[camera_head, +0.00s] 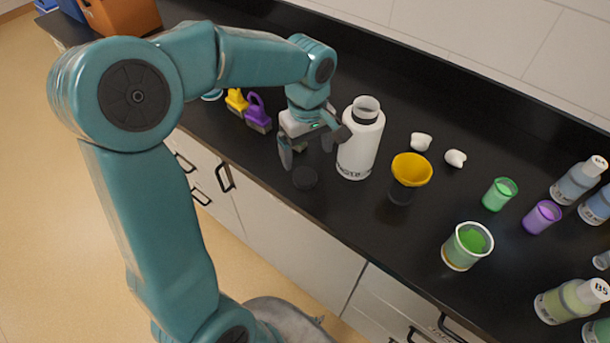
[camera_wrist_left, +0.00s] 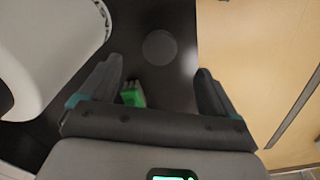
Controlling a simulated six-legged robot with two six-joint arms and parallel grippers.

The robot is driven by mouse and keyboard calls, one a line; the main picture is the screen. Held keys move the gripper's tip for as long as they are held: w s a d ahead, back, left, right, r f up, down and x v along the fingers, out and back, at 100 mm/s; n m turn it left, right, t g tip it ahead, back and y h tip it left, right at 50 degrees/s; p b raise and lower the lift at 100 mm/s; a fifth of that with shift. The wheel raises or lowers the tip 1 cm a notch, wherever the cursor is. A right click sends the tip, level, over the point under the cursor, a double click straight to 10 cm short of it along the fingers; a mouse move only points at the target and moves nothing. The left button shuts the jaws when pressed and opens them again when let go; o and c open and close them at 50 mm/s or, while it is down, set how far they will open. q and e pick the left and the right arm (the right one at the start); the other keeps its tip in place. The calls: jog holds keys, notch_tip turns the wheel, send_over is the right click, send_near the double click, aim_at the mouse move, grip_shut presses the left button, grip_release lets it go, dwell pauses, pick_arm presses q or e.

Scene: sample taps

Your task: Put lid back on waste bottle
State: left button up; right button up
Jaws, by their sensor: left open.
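The white waste bottle (camera_head: 357,150) stands upright on the black bench with its neck open and no lid on it. Part of it shows at the left edge of the left wrist view (camera_wrist_left: 45,50). A round black lid (camera_head: 305,179) lies on the bench near its front edge, left of the bottle. It shows as a dark disc in the left wrist view (camera_wrist_left: 160,47), beyond the fingertips. My left gripper (camera_head: 307,158) is open and empty, pointing down above the lid, with one finger close to the bottle. My right gripper is not in view.
A yellow funnel (camera_head: 411,170) on a dark container stands right of the bottle. A small green object (camera_wrist_left: 133,94) lies close to the fingers. Beakers and labelled bottles (camera_head: 578,180) fill the right.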

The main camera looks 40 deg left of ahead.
aim_at(306, 178)
pick_arm(q)
notch_tip(306, 178, down, 4)
jog(key=shift+w+r, duration=0.1)
jog(key=shift+r, duration=0.1)
jog(key=shift+f, duration=0.3)
notch_tip(306, 178, down, 5)
jog(key=shift+a+r+p, duration=0.15)
jog(key=shift+r+p, duration=0.05)
jog(key=shift+p, duration=0.25)
jog(key=c, duration=1.1)
